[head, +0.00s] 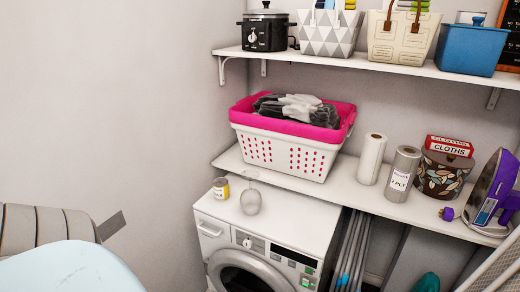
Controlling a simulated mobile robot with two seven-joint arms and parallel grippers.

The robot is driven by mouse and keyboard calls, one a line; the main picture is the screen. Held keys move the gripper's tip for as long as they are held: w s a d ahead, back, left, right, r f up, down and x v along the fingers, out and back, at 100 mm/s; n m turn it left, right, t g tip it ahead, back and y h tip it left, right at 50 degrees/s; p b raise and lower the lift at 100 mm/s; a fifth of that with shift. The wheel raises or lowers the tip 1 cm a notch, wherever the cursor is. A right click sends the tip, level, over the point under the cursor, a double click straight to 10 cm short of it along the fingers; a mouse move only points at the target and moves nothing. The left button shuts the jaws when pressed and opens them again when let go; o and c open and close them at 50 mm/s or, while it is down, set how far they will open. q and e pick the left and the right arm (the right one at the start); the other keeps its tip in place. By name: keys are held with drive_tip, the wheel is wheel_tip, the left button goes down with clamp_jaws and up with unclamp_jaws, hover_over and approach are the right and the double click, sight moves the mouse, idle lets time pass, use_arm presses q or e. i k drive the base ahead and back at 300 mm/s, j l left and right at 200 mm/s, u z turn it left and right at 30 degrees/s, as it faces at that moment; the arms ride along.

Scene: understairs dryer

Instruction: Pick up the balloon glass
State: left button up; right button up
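The balloon glass (251,202) is a clear, rounded, greyish glass on the white top of the front-loading machine (290,226). Its wide bowl shows low, with a fainter narrow part above it. I cannot clearly tell which way up it stands. A small jar with a yellow label (221,188) stands just left of it, apart from it. Neither of my grippers can be made out in the head view.
Behind the glass, a white shelf (350,190) holds a pink-lined laundry basket (285,150), paper rolls (371,158), a cloths box and a purple iron (493,188). An upper shelf (340,62) overhangs. The machine top right of the glass is clear.

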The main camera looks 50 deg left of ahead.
sight(251, 199)
drive_tip(key=u, duration=1.6)
